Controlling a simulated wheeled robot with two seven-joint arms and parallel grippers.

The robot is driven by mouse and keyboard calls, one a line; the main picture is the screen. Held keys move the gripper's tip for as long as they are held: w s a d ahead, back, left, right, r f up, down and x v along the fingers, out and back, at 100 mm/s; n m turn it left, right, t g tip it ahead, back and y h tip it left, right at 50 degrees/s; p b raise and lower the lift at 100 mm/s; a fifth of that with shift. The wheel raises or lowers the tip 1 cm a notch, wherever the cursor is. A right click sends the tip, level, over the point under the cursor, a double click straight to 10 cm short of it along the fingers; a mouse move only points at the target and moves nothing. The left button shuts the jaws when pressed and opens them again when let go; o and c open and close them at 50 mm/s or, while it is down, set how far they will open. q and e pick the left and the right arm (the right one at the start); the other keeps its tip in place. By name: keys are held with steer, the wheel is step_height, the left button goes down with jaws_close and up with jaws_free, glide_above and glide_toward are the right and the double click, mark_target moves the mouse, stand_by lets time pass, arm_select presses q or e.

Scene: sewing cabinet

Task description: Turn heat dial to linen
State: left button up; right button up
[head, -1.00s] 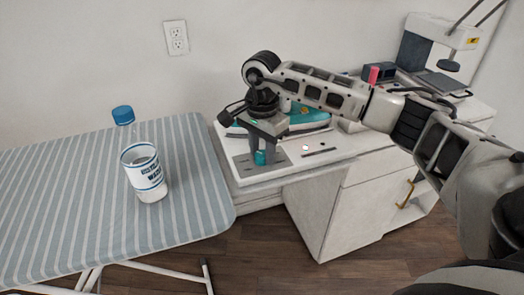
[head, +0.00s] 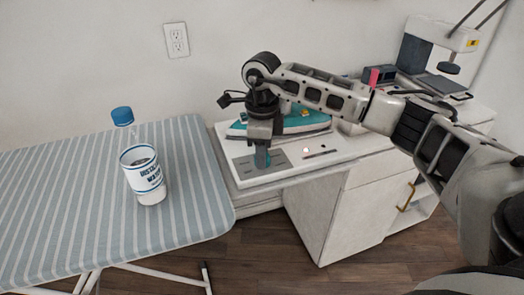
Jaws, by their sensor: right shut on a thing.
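My right gripper (head: 262,158) points down over the grey panel (head: 283,161) on the white cabinet top. It is shut on a small teal dial (head: 261,160), mostly hidden between the fingers. I cannot read any heat marking or tell which setting the dial is at. A teal and white iron (head: 308,121) lies behind the gripper, partly covered by my arm. My left gripper is not in view.
A sewing machine (head: 428,45) and a dark box (head: 379,76) stand at the back right. The cabinet (head: 345,215) has a brass handle (head: 406,197).

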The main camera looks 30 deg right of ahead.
steer(key=m, duration=0.4)
steer(key=shift+d+r+m, duration=0.1)
steer(key=shift+m, duration=0.3)
steer(key=m+p, duration=0.1)
steer(key=m, duration=0.4)
steer(key=m+p, duration=0.1)
steer(key=m, duration=0.5)
steer(key=shift+m, duration=0.3)
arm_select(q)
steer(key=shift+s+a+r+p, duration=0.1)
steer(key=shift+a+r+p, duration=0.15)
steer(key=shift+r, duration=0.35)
arm_select(e)
steer(key=shift+w+m, duration=0.1)
steer(key=shift+m, duration=1.8)
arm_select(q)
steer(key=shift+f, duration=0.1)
arm_select(e)
steer(key=o, duration=1)
